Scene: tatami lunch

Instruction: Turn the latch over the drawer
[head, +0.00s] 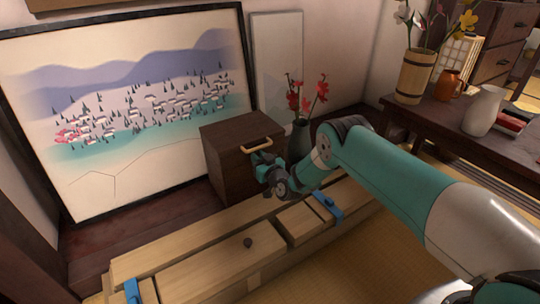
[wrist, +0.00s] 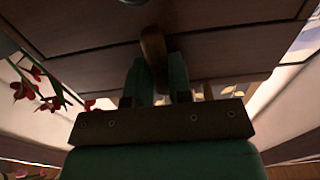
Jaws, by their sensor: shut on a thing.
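A small dark wooden drawer box (head: 222,147) stands on the floor in front of the painting. A tan, bar-shaped latch (head: 257,145) lies roughly level across the upper part of its front. My gripper (head: 261,160) is at the box front, just below the latch in the head view. In the wrist view the latch (wrist: 153,45) runs between the two teal fingers, and my gripper (wrist: 157,80) is shut on it. The drawer front (wrist: 230,50) fills the upper part of that view. My wrist hides the lower right of the box front in the head view.
A dark vase with red flowers (head: 300,135) stands close right of the box. A long wooden case (head: 200,262) with blue clamps (head: 327,206) lies in front. A dark table (head: 470,140) with vases is at the right.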

